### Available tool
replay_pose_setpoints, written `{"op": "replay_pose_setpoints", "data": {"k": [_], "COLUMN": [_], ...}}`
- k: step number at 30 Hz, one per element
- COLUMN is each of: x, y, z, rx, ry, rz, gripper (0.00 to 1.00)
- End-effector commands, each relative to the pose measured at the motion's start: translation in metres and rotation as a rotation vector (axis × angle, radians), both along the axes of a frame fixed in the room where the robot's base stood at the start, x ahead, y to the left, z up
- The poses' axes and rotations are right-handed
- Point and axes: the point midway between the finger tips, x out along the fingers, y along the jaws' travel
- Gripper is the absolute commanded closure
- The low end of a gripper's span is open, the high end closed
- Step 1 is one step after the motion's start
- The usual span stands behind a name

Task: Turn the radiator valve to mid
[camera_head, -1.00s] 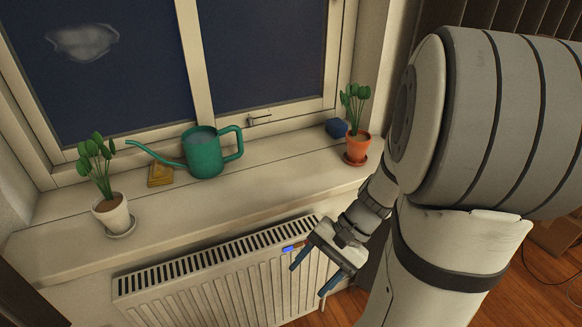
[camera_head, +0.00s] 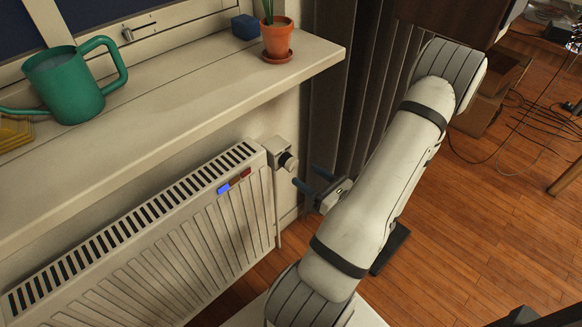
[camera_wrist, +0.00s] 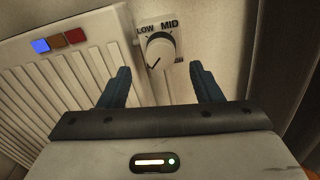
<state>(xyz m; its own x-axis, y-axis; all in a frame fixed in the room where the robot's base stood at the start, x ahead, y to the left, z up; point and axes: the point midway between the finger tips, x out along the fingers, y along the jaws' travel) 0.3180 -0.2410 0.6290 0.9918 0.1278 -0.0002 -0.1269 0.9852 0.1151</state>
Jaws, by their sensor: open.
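The radiator valve (camera_head: 290,163) is a pale knob on a white box at the right end of the radiator (camera_head: 215,225). In the wrist view the round valve knob (camera_wrist: 161,50) sits on a plate marked LOW at upper left and MID at the top; a third label at right is too small to read. A dark line on the knob points to the lower left, away from MID. My gripper (camera_head: 308,178) is open and empty, its blue fingers just right of the knob and apart from it. In the wrist view the open gripper (camera_wrist: 160,75) has the knob ahead between its fingertips.
Blue, brown and red patches (camera_head: 234,182) mark the radiator's top; the blue one looks lit. The windowsill (camera_head: 190,95) overhangs above, with a green watering can (camera_head: 75,85), a potted plant (camera_head: 277,40) and a blue block (camera_head: 245,27). A dark curtain (camera_head: 350,110) hangs behind my gripper.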

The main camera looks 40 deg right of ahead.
Motion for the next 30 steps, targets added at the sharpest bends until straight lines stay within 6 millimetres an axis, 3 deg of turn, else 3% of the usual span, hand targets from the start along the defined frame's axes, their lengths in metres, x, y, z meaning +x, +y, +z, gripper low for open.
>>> {"op": "replay_pose_setpoints", "data": {"k": [15, 27, 30], "x": [0.057, 0.063, 0.063], "y": [0.002, 0.002, 0.002], "z": [0.0, 0.001, 0.001], "rx": [-0.005, -0.003, -0.003], "ry": [0.0, -0.001, -0.001], "rz": [-0.012, -0.015, -0.015], "gripper": [0.41, 0.41, 0.49]}}
